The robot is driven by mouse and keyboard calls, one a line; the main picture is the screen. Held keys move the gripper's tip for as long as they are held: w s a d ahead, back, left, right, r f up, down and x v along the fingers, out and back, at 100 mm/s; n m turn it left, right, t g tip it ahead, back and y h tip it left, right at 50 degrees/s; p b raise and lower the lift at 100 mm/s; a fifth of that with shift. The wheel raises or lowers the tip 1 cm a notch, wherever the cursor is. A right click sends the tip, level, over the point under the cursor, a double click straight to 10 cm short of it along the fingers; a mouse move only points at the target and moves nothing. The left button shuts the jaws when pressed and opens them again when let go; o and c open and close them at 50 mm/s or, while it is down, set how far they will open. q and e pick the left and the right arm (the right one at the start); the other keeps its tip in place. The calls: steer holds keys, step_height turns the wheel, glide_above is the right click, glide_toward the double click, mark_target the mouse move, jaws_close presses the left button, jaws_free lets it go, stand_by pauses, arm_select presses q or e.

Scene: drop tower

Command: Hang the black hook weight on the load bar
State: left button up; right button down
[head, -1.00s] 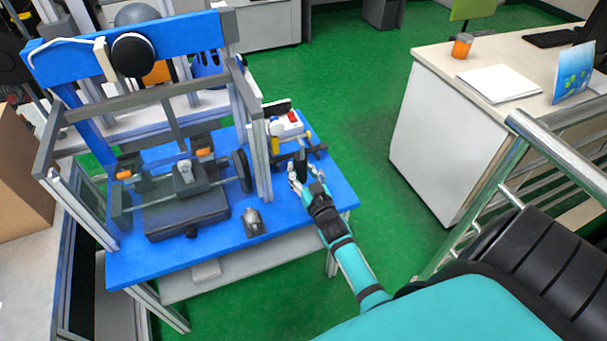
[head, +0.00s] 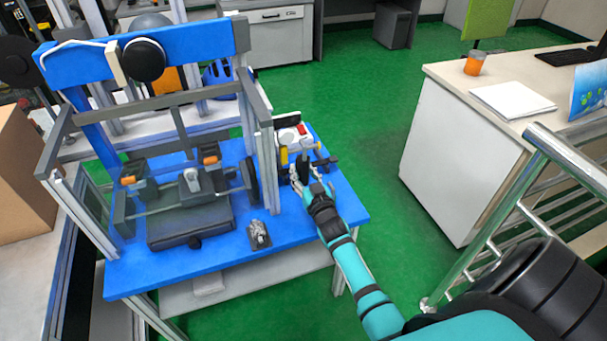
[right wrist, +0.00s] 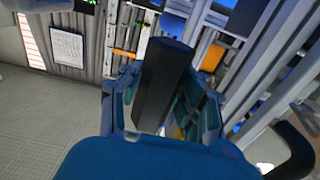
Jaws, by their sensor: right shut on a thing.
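My right gripper (head: 301,184) is at the right end of the blue table, beside the tower. It is shut on a black weight (head: 303,167), which stands roughly upright between the fingers. In the right wrist view the black weight (right wrist: 163,85) is a long dark faceted block that appears tilted, partly hidden by the blue gripper body. Its hook cannot be made out clearly. A dark bar (head: 325,163) shows just right of the weight. I cannot tell if this is the load bar, or if the weight touches it. My left gripper is not in view.
The grey-framed drop tower (head: 262,130) stands on the blue table (head: 290,233). A white box with a red button (head: 301,129) sits behind the gripper. A small grey metal piece (head: 258,235) lies near the front edge. Green floor is free right of the table.

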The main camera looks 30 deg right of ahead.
steer(key=shift+w+r, duration=0.1)
steer(key=shift+r, duration=0.05)
